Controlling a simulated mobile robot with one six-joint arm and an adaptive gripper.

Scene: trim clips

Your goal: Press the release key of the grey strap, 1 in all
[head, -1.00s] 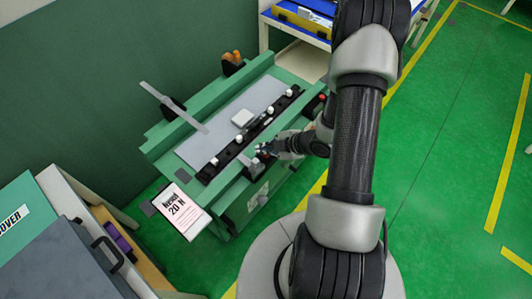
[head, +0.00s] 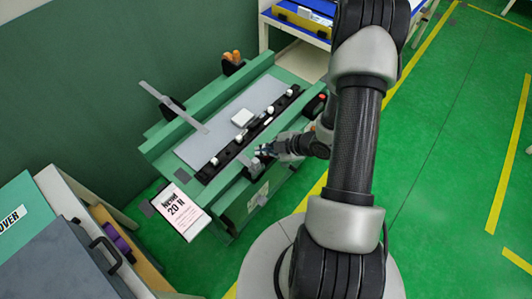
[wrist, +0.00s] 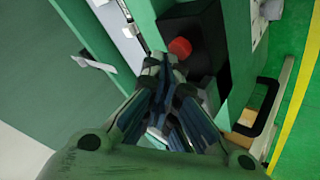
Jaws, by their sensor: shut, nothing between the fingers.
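A long thin grey strap (head: 174,107) lies slanted across the green bench, with one end over the light grey plate (head: 220,128). My gripper (head: 264,150) is at the front edge of the bench, beside the black rail, with its fingers shut and empty. In the wrist view the gripper (wrist: 163,66) has its fingertips together just below a red round button (wrist: 180,47) on a black block (wrist: 200,30). I cannot tell whether they touch it. Whether this button is the strap's release key is not clear.
A black rail with several white clips (head: 240,139) runs along the bench. A printed sign (head: 180,209) is at the bench's left end. A black handle (wrist: 262,110) stands right of the fingers in the wrist view.

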